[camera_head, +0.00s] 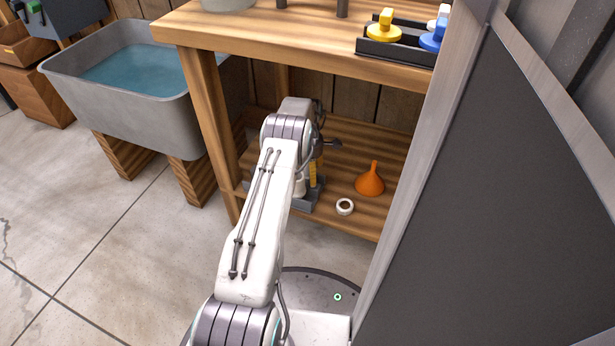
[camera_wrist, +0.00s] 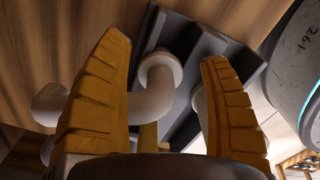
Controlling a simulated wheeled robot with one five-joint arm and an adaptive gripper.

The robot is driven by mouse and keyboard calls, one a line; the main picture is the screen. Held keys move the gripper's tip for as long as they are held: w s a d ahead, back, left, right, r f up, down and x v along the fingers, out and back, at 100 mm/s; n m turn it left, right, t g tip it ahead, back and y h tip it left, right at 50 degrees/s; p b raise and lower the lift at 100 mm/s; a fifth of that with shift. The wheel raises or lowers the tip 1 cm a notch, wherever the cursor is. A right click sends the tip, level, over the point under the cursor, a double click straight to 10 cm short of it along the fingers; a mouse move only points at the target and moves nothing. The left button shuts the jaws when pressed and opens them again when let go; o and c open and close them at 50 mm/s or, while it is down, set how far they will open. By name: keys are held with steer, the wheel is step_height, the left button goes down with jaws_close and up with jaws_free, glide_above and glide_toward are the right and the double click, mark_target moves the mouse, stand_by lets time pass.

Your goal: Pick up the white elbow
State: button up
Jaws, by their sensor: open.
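A white elbow (camera_wrist: 158,88) shows between my fingers in the wrist view, its round collared end toward the fingertips. My gripper (camera_wrist: 167,48) is open, with one yellow ribbed finger on each side of this elbow. A gap shows at the collar on both sides; contact lower down is hard to tell. The elbow is at a dark grey tray (camera_wrist: 215,48). More white pipe pieces show behind the left finger (camera_wrist: 48,103) and beside the right finger (camera_wrist: 199,103), both partly hidden. In the head view my arm largely hides the tray (camera_head: 308,206) on the lower shelf.
The wooden lower shelf (camera_head: 335,222) also holds an orange funnel (camera_head: 370,182) and a white ring (camera_head: 345,207) right of the tray. The tabletop (camera_head: 290,45) overhangs it. A table leg (camera_head: 212,130) and water sink (camera_head: 135,85) stand left; a dark panel (camera_head: 480,200) stands right.

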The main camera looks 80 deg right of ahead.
steer(key=shift+c, duration=0.2)
jaws_close()
stand_by(0.4)
